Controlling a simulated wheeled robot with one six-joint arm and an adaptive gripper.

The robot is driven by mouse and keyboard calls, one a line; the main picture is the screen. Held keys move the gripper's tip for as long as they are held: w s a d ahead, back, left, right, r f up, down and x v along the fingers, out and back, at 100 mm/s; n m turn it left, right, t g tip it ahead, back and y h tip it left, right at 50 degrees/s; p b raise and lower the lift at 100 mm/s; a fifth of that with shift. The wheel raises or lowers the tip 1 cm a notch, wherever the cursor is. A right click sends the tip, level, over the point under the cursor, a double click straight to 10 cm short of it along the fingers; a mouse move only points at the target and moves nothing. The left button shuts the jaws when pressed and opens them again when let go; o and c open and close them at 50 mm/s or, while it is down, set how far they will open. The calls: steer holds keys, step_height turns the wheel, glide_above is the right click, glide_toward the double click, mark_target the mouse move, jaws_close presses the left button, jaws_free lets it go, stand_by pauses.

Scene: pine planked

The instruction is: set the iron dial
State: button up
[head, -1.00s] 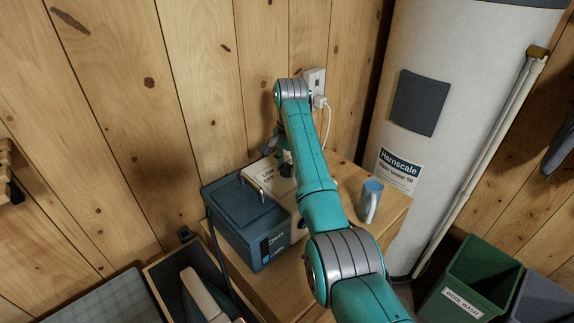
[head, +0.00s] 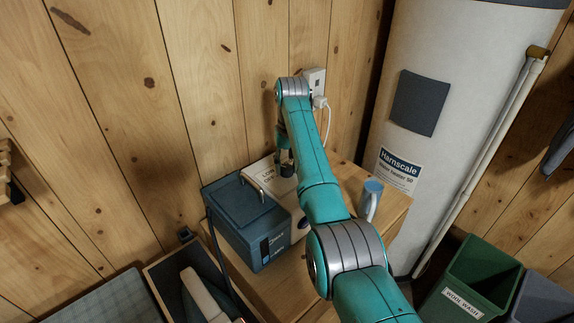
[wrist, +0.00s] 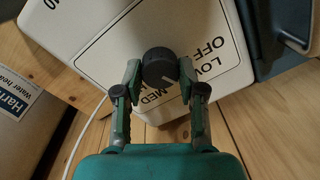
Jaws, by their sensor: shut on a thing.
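The iron dial (wrist: 158,66) is a dark round knob on a white panel (wrist: 110,65) printed OFF, LOW and MED around it. In the wrist view my gripper (wrist: 160,75) has one finger on each side of the knob, closed on it. A small pale mark shows near the knob's lower right edge; the exact setting is hard to tell. In the head view my gripper (head: 285,160) points down at the white panel (head: 262,176), and the dial is mostly hidden by the fingers.
A blue box (head: 242,215) with a handle stands beside the white panel on a wooden cabinet (head: 393,208). A white cord (head: 328,125) hangs from the wall socket (head: 315,80). A large white water heater (head: 440,50) stands behind.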

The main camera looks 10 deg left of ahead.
mark_target(288, 166)
steer(key=n, duration=0.4)
steer(key=shift+n, duration=2.3)
steer(key=o, duration=1.1)
steer(key=shift+o, duration=0.2)
step_height(288, 166, up, 12)
steer(key=shift+w, duration=0.3)
steer(key=shift+d, duration=0.1)
